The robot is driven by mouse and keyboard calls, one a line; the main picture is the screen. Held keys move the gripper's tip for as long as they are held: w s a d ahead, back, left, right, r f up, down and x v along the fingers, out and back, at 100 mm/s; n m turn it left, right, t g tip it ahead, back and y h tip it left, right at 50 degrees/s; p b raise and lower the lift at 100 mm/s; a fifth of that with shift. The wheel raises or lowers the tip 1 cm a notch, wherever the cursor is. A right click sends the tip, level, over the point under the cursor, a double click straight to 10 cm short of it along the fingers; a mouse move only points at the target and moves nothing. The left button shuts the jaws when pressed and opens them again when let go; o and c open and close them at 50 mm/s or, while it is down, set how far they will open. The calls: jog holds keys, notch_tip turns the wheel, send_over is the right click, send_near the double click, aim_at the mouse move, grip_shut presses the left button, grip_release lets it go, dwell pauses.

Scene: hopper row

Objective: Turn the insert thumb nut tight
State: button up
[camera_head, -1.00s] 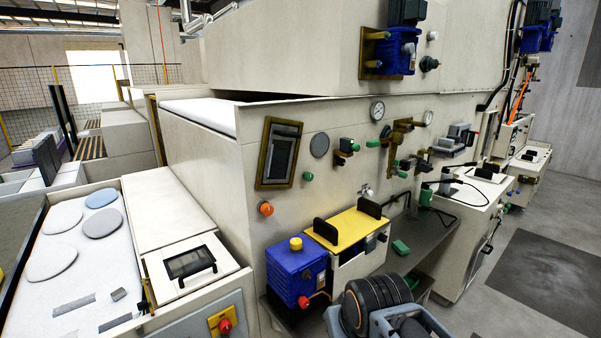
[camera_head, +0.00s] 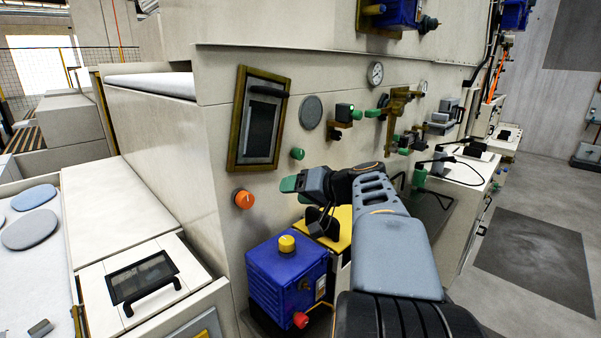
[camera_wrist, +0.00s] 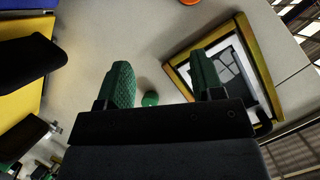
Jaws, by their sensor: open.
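A small green knob (camera_head: 297,153), which looks like the insert thumb nut, sticks out of the cream wall right of the brass-framed window insert (camera_head: 238,128). In the wrist view the green knob (camera_wrist: 150,98) shows between the fingers, nearer the left one, and the framed insert (camera_wrist: 178,76) is behind the right finger. My gripper (camera_head: 296,190) has green finger pads and is just below the knob in the head view. In the wrist view my gripper (camera_wrist: 162,66) is open, with nothing between its pads touching them.
An orange knob (camera_head: 243,199) is below the insert. A blue box (camera_head: 285,275) with a yellow cap and a yellow-topped unit (camera_head: 343,215) with black handles stand below my arm. A round grey disc (camera_head: 311,112) and a green-capped fitting (camera_head: 343,111) are up and right.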

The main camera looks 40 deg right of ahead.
aim_at(302, 154)
jog(key=s+d+r+t+h+b, duration=0.1)
jog(key=d+r+t, duration=0.1)
jog(key=d, duration=0.4)
jog(key=d+r+t+h+b, duration=0.1)
jog(key=d+r+t, duration=0.15)
jog(key=d, duration=0.25)
jog(key=shift+m+t, duration=0.25)
jog(key=shift+m, duration=0.15)
jog(key=w+p, duration=0.1)
jog(key=w, duration=0.3)
jog(key=w+a+p, duration=0.1)
jog(key=w+p, duration=0.1)
jog(key=w, duration=0.2)
jog(key=w+p, duration=0.1)
jog(key=w, duration=0.4)
jog(key=shift+a+f, duration=0.35)
jog(key=shift+f, duration=0.05)
jog(key=shift+s, duration=0.1)
jog(key=shift+c, duration=0.3)
jog(key=c, duration=0.9)
jog(key=shift+o, duration=0.2)
